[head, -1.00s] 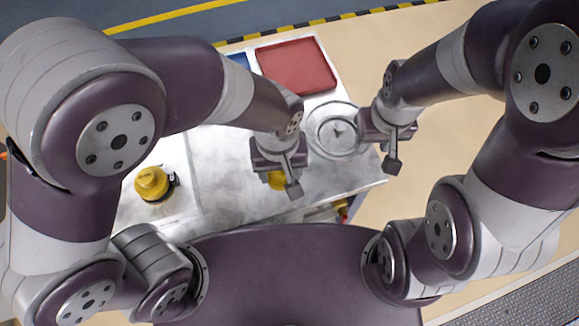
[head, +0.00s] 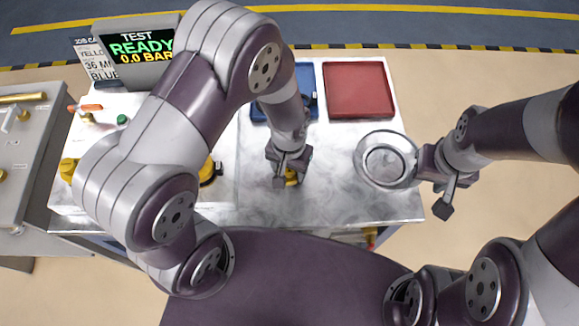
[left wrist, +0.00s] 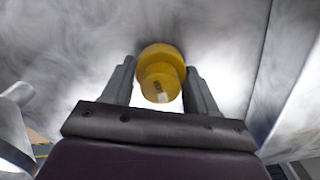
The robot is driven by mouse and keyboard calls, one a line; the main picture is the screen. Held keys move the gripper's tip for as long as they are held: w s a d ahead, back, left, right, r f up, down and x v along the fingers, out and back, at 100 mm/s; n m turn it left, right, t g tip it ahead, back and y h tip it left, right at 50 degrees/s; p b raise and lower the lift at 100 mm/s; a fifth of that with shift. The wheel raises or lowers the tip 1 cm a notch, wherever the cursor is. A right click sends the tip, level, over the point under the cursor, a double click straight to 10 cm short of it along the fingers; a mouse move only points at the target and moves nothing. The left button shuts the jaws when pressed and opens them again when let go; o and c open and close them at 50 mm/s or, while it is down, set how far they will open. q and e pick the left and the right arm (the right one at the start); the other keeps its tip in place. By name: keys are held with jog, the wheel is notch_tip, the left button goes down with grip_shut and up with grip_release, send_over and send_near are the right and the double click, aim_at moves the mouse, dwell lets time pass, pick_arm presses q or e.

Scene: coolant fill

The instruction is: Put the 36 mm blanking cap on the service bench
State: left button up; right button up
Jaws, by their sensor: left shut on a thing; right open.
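The yellow cap (head: 291,177) is between the fingers of my left gripper (head: 288,172), over the middle of the pale metal service bench (head: 340,205). In the left wrist view the yellow cap (left wrist: 161,75) is a stepped round piece with a small dark and white mark, too small to read. The left fingers are shut on it from both sides. I cannot tell whether it touches the bench. My right gripper (head: 445,195) is open and empty, just right of a round clear dish (head: 388,140) at the bench's right end.
A red tray (head: 358,92) and a blue tray (head: 306,80) lie at the bench's back. Another yellow-and-black piece (head: 208,172) is partly behind my left arm. A display (head: 140,48) reads TEST READY 0.0 BAR, beside a partly hidden job card (head: 97,62). Bare bench lies right of my left gripper.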

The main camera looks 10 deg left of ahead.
pick_arm(q)
jog(key=shift+w+f, duration=0.1)
jog(key=shift+f, duration=0.2)
jog(key=shift+f, duration=0.1)
jog(key=o, duration=1)
jog(key=shift+o, duration=0.2)
notch_tip(320, 180, up, 12)
jog(key=s+a+r+n+t, duration=0.1)
jog(key=s+a+r, duration=0.2)
jog(key=a, duration=0.5)
jog(key=shift+s+a+r+n, duration=0.2)
jog(key=shift+s+a+n, duration=0.05)
jog(key=shift+a+n, duration=0.15)
